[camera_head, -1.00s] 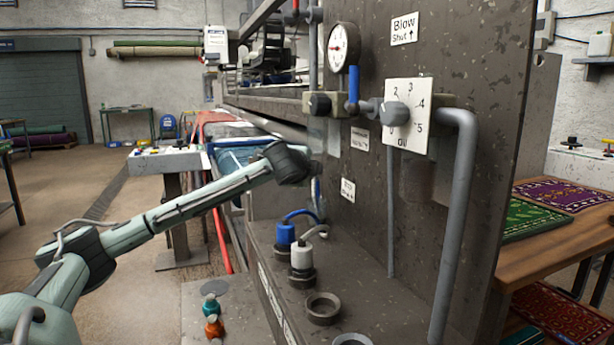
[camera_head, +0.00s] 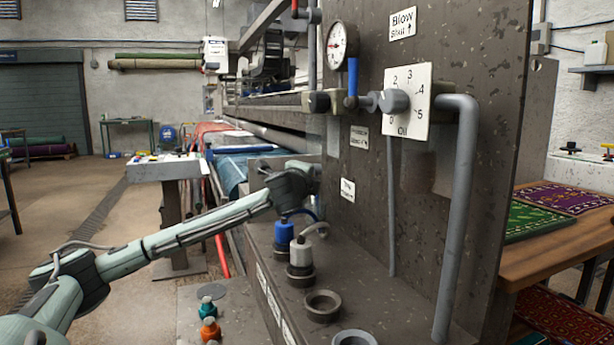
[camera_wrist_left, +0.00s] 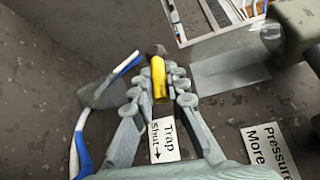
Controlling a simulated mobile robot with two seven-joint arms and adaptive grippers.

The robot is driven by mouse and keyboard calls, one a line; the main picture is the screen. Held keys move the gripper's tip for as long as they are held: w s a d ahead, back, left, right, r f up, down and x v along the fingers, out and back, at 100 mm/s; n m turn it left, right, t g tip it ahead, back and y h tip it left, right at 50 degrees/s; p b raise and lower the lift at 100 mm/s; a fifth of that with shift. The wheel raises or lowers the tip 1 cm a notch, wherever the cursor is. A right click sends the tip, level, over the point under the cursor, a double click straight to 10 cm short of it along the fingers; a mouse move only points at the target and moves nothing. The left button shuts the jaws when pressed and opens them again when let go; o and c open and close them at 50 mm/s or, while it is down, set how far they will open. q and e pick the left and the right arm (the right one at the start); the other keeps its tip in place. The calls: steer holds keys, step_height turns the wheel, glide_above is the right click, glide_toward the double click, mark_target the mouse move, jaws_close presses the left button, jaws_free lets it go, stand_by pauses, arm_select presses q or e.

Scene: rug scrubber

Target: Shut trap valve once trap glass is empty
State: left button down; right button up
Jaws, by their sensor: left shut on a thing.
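The trap valve's yellow lever (camera_wrist_left: 158,78) shows in the left wrist view, between the fingers of my left gripper (camera_wrist_left: 165,90), which is shut on it. A label reading "Trap Shut" with an arrow (camera_wrist_left: 165,140) lies just below the lever on the dark panel. A pale see-through cup (camera_wrist_left: 226,74), possibly the trap glass, stands to the right. It also shows dimly in the head view (camera_head: 333,138). I cannot make out liquid in it. In the head view my left wrist is near the panel's left edge; its fingertips and the lever are hidden. My right gripper is out of view.
A gauge (camera_head: 341,42), a blue lever (camera_head: 352,77) and an oil dial (camera_head: 395,101) are on the panel above. Blue (camera_head: 284,235) and white (camera_head: 300,253) hose plugs stand on the ledge below. A "Pressure More" label (camera_wrist_left: 268,150) is beside the gripper.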

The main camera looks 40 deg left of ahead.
arm_select(q)
steer(key=c, duration=1.8)
jaws_free()
steer(key=shift+s, duration=0.1)
steer(key=v, duration=1.2)
steer(key=b+v, duration=0.5)
steer(key=v, duration=0.4)
steer(key=shift+a, duration=0.1)
